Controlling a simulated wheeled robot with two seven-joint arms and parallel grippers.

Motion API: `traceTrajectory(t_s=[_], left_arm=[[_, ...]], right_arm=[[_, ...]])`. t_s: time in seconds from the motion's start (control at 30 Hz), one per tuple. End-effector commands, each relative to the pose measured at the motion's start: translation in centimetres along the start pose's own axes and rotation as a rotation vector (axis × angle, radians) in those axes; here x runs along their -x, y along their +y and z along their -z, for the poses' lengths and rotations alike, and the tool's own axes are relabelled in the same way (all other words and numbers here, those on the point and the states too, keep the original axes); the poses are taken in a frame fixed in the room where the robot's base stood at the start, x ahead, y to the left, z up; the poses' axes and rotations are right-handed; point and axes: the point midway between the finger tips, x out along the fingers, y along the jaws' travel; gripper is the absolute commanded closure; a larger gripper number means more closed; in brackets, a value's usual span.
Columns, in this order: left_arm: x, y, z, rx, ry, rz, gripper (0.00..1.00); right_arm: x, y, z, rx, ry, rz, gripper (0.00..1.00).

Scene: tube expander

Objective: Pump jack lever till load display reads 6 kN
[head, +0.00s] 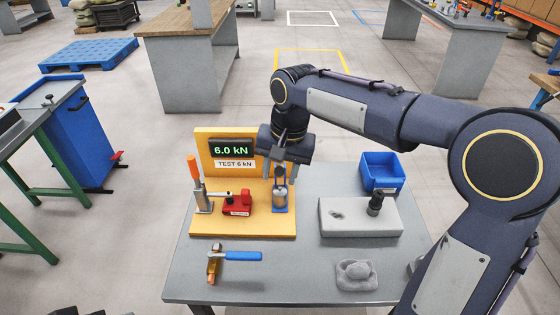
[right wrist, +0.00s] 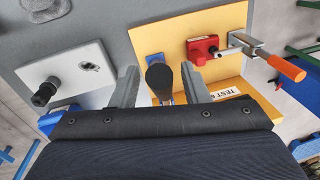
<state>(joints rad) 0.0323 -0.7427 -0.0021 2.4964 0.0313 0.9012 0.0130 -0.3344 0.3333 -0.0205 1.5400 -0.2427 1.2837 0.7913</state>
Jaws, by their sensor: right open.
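The load display (head: 231,149) on the yellow stand (head: 203,143) reads 6.0 kN, above a label "TEST 6 kN". An orange-handled lever (head: 194,169) stands upright on a grey metal bracket at the stand's left, beside a red block (head: 236,204). In the right wrist view the orange handle (right wrist: 287,69) is at the far right. My right gripper (head: 280,172) is open over a small post on a blue base (head: 280,208) at the stand's right. In the right wrist view a dark round knob (right wrist: 160,76) shows between the open fingers (right wrist: 158,88); contact cannot be told. My left gripper is out of view.
A blue bin (head: 382,172) and a grey block with a black knob (head: 360,217) stand on the table's right. A blue-handled tool (head: 234,256) and a grey lump (head: 356,274) lie at the front. The table's front middle (head: 290,275) is clear.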

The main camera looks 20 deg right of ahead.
Motion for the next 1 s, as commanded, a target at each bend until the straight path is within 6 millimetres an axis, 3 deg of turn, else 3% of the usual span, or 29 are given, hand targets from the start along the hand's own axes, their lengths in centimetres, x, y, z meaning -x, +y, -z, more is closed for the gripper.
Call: traceTrajectory(t_s=[0.6,1.0], left_arm=[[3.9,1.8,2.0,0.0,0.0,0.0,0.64],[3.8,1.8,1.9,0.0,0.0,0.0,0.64]], right_arm=[[5.2,0.0,0.0,0.0,-0.001,-0.001,0.59],[5.2,0.0,0.0,0.0,-0.001,-0.001,0.59]])
